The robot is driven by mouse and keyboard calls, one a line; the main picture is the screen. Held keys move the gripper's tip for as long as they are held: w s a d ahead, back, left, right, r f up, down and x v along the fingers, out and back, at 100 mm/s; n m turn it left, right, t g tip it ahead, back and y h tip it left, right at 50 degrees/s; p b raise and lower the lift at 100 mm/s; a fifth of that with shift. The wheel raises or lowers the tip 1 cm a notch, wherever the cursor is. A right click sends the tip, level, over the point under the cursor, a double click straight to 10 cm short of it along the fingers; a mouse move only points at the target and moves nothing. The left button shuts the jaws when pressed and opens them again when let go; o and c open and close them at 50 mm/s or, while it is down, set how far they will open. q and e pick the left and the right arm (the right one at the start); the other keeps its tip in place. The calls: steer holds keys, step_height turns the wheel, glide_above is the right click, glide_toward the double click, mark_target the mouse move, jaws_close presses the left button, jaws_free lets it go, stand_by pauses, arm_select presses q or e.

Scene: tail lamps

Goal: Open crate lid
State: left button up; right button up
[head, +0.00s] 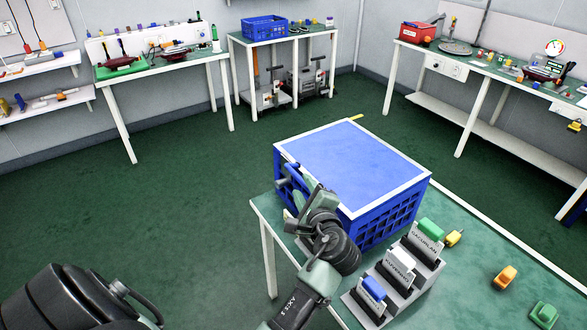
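A blue crate (385,219) with latticed sides stands on the green-topped table. Its flat blue lid (352,160) has a white rim and lies level over the top, closed as far as I can see. A small yellow piece (356,117) sticks out at the lid's far edge. My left gripper (296,187) is at the crate's near left side, just below the lid's edge. My own wrist hides part of that side. I cannot tell whether its fingers are open, shut or touching the crate. My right gripper is out of view.
A stepped grey holder (396,283) with labelled blue, white and green lamps stands close to the crate's near right side. Loose yellow, orange (505,277) and green (543,315) pieces lie on the table's right part. Other benches line the walls; the green floor between is clear.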

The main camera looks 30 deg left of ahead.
mark_target(298, 179)
arm_select(q)
steer(key=x, duration=0.3)
steer(key=shift+w+f, duration=0.1)
steer(key=shift+w, duration=0.05)
steer(key=p+x, duration=0.1)
steer(key=x, duration=0.2)
steer(key=shift+a, duration=0.1)
steer(key=shift+w+a+f, duration=0.15)
steer(key=shift+w+a, duration=0.05)
steer(key=shift+a, duration=0.05)
steer(key=shift+w+a+f, duration=0.1)
steer(key=shift+w, duration=0.05)
jaws_close()
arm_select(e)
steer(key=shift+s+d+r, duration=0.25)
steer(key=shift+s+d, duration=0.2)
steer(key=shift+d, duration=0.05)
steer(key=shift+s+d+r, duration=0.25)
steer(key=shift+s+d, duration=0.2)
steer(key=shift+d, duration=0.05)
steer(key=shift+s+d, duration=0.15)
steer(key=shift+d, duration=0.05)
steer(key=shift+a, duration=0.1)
